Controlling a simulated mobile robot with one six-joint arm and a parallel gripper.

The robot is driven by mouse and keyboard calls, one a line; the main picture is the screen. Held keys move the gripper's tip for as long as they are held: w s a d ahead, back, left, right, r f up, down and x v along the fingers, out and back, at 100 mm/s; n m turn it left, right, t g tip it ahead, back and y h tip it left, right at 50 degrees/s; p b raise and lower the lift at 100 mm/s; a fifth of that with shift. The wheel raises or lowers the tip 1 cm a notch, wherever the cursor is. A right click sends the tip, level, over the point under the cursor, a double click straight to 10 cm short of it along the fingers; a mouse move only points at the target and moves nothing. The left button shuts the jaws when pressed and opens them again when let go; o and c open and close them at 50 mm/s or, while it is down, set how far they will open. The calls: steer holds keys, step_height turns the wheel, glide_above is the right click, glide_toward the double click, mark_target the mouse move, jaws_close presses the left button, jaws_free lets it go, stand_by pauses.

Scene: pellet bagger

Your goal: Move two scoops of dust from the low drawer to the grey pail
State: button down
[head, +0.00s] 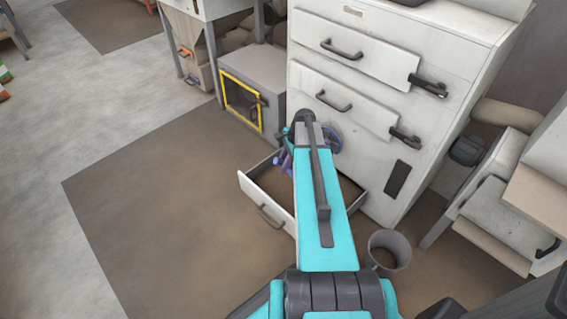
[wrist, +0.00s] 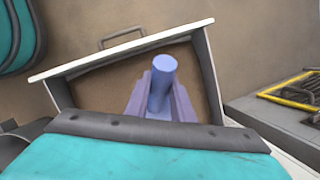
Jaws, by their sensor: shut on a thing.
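The low drawer (head: 250,199) is pulled out from the white cabinet, with brown dust (head: 275,186) in it. The drawer also shows in the wrist view (wrist: 85,64), with dust (wrist: 105,88) over its floor. My gripper (head: 286,148) is over the drawer, largely hidden behind my arm. It is shut on a blue-purple scoop (wrist: 163,82), whose rounded handle shows in the wrist view over the drawer. The scoop's bowl is hidden or hard to make out, so I cannot tell whether it holds dust. The grey pail (head: 401,243) stands upright on the floor, right of the drawer; its inside looks dark.
The white cabinet (head: 385,100) has two closed upper drawers with handles and dark latches. A grey box with a yellow-framed door (head: 243,103) stands left of it. Pale machinery (head: 500,225) stands at right. The brown floor mat (head: 140,200) on the left is clear.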

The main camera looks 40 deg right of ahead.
steer(key=shift+f, duration=0.1)
step_height(320, 180, down, 12)
steer(key=d+b, duration=0.1)
steer(key=b, duration=1)
steer(key=shift+h, duration=0.6)
steer(key=d+b, duration=0.1)
steer(key=d, duration=0.1)
steer(key=s+d+b, duration=0.1)
steer(key=d, duration=0.1)
steer(key=s+d+f+b, duration=0.1)
steer(key=d, duration=0.1)
steer(key=shift+d, duration=0.15)
steer(key=shift+w+a+r+g+h+p, duration=0.25)
steer(key=shift+a+r+h+p, duration=0.55)
steer(key=shift+r, duration=0.6)
steer(key=shift+w+a+r+g+h+p, duration=0.25)
steer(key=shift+a+r+h+p, duration=0.3)
steer(key=shift+a+r+p, duration=0.75)
steer(key=shift+w+a+r+g+h+p, duration=0.25)
steer(key=shift+a+r+h+p, duration=0.5)
steer(key=shift+r, duration=0.8)
